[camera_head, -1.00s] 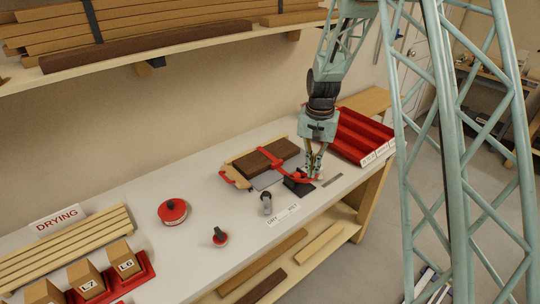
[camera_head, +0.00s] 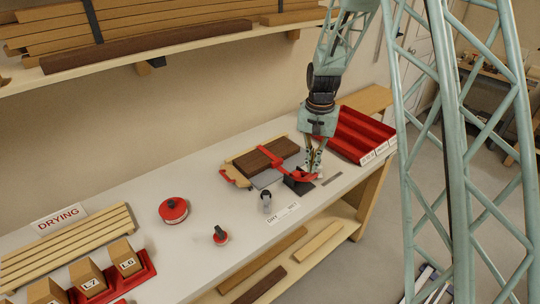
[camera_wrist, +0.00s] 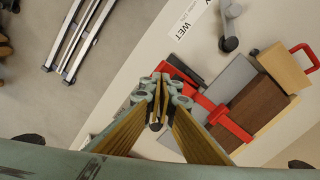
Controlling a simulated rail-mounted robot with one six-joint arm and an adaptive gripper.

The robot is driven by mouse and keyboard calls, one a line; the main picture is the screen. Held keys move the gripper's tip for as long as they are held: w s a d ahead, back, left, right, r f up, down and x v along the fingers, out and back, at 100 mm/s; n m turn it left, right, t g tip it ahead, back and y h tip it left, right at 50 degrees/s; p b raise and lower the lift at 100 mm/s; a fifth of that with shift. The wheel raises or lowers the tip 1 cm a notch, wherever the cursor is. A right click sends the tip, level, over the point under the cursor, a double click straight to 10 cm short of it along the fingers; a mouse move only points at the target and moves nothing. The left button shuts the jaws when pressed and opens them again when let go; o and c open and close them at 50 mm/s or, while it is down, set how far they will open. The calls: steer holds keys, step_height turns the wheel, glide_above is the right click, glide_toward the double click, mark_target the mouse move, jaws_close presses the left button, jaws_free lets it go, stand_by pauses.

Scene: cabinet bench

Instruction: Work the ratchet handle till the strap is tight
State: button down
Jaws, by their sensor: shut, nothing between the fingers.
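A red strap (camera_head: 279,161) runs across dark brown wood (camera_head: 262,159) on a pale board with a red handle. The red ratchet handle (camera_head: 299,175) is at the strap's front end, above a dark plate (camera_head: 300,187). My gripper (camera_head: 313,173) points down at the outer end of the handle, and its fingers are closed together with nothing seen between them. In the wrist view my gripper (camera_wrist: 156,123) is beside the red part of the ratchet (camera_wrist: 180,72). The strap (camera_wrist: 231,123) lies to the right there. The fingers partly hide the ratchet, so I cannot tell whether they touch it.
A red compartment tray (camera_head: 362,134) stands right of the ratchet. A grey upright fitting (camera_head: 267,200) stands by the DRY/WET label (camera_head: 284,213). A red round container (camera_head: 173,210) and a small red-based knob (camera_head: 221,236) are left. The white bench between them is clear.

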steer(key=shift+r+p, duration=0.9)
steer(key=shift+r, duration=1.25)
steer(key=s+r+n+t+b, duration=0.2)
steer(key=s+r+b, duration=0.2)
steer(key=s+r, duration=1.8)
steer(key=s+r+n+t+b, duration=0.1)
steer(key=s+n+t+b, duration=0.1)
steer(key=s, duration=2.5)
steer(key=shift+r+n+b, duration=0.15)
steer(key=shift+n+b, duration=0.35)
steer(key=shift+b, duration=0.4)
